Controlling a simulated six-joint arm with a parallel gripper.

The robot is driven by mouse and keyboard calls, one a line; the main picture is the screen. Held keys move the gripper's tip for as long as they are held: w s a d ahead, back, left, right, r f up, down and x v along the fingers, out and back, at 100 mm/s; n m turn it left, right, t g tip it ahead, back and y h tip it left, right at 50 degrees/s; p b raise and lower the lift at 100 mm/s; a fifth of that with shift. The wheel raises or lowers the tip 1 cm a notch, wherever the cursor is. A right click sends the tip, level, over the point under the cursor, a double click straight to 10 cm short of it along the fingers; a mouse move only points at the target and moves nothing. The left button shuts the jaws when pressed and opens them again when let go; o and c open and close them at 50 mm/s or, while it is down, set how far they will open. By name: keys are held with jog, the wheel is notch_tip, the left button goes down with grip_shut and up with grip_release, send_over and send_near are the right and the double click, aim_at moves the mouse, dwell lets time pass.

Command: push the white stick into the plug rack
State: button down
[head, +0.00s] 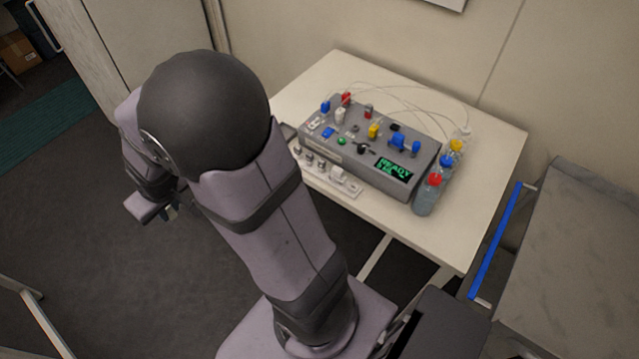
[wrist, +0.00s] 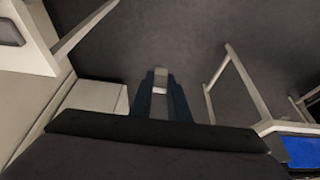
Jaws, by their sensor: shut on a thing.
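My gripper (head: 170,213) hangs out over the dark floor to the left of the table, partly hidden by my arm in the head view. In the wrist view my gripper (wrist: 160,88) has its two dark fingers close together. A small pale piece, which looks like the white stick (wrist: 160,77), shows between the fingertips. Most of it is hidden by the fingers. The plug rack (head: 345,188) is a low white strip along the front of the grey device on the table, with several plugs on it. My arm hides its left end.
The grey device (head: 424,187) has coloured knobs and a green "READY" display. Bottles with coloured caps (head: 426,199) stand at its right end. Thin white cables run behind it on the table (head: 470,225). A blue bar (head: 496,240) is at the right. The floor below my gripper is clear.

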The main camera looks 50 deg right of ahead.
jog(key=shift+d, duration=0.1)
dwell(0.6)
jog(key=shift+w+d+f+b, duration=0.1)
jog(key=shift+d+f+b, duration=0.05)
jog(key=shift+d+b, duration=0.2)
jog(key=d+f+m+h+b, duration=0.2)
jog(key=d+m+b, duration=0.4)
jog(key=d, duration=0.6)
jog(key=m+g+h+b, duration=0.2)
jog(key=m+g+b, duration=0.2)
jog(key=m+b, duration=1.1)
send_over(353, 190)
jog(key=b, duration=0.3)
jog(key=n, duration=0.1)
jog(key=f+n, duration=0.1)
jog(key=n, duration=0.1)
jog(key=shift+w+d, duration=0.15)
jog(key=shift+d, duration=0.25)
jog(key=shift+f+h, duration=0.2)
jog(key=shift+h, duration=0.1)
jog(key=shift+f+b, duration=1.85)
jog(key=shift+b, duration=0.05)
